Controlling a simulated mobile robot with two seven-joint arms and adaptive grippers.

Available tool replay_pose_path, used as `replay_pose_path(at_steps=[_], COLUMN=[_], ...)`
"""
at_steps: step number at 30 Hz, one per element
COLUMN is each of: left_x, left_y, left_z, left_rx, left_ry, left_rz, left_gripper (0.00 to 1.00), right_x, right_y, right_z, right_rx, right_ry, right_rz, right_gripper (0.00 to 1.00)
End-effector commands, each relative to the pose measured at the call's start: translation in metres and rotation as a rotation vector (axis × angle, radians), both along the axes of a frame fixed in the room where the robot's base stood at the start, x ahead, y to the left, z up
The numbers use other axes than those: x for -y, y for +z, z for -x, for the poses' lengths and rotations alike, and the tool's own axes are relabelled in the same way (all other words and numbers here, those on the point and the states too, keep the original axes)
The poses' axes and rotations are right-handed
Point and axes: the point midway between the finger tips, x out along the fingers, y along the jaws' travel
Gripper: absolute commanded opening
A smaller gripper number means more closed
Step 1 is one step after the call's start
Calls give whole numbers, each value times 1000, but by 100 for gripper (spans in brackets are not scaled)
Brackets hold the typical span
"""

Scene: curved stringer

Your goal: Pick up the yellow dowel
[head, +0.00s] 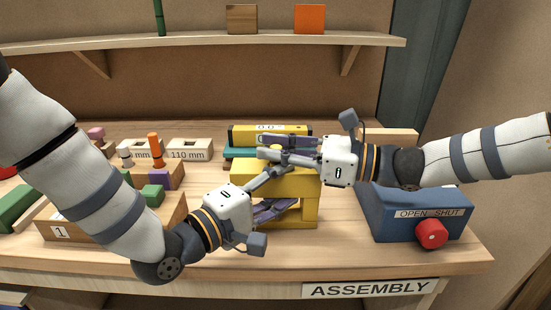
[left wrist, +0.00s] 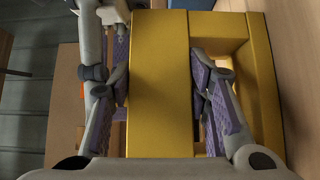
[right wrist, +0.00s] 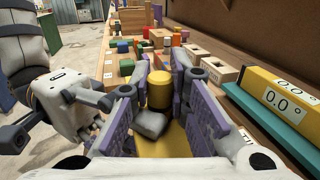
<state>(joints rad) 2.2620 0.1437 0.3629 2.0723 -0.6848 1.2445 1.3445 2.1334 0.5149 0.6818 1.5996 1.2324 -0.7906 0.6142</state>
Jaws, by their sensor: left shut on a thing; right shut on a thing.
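The yellow dowel (right wrist: 159,90) shows upright in the right wrist view, between the purple-padded fingers of my right gripper (right wrist: 163,68). Those fingers are shut on it near their tips. A grey piece hides its lower end, so I cannot tell whether it touches the block below. In the head view my right gripper (head: 268,147) reaches in from the right over the yellow block (head: 307,187), and the dowel is not clear there. My left gripper (head: 284,185) is shut on the block's near left part; in the left wrist view the block (left wrist: 160,80) lies between its pads.
A blue box (head: 385,212) with a red button (head: 431,234) stands right of the block. A yellow gauge (head: 243,131) on a teal base is behind it. Wooden trays with colored pegs (head: 155,143) fill the left. A shelf (head: 200,45) runs above.

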Motion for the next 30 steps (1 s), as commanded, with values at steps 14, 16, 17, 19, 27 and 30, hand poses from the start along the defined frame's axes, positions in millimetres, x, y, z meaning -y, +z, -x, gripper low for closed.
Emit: replay_pose_path(at_steps=[14, 16, 17, 19, 27, 30], left_x=[0, 0, 0, 0, 0, 0], left_y=[0, 0, 0, 0, 0, 0], left_z=[0, 0, 0, 0, 0, 0], left_rx=[0, 0, 0, 0, 0, 0], left_ry=[-1, -1, -1, -1, -1, 0], left_rz=[0, 0, 0, 0, 0, 0], left_gripper=[1, 1, 1, 1, 1, 55], right_x=[0, 0, 0, 0, 0, 0], right_y=[143, 158, 163, 171, 177, 177], right_z=[0, 0, 0, 0, 0, 0], right_rx=[6, 5, 4, 2, 0, 0], right_ry=[0, 0, 0, 0, 1, 1], right_rz=[0, 0, 0, 0, 0, -1], right_gripper=[1, 1, 1, 1, 1, 1])
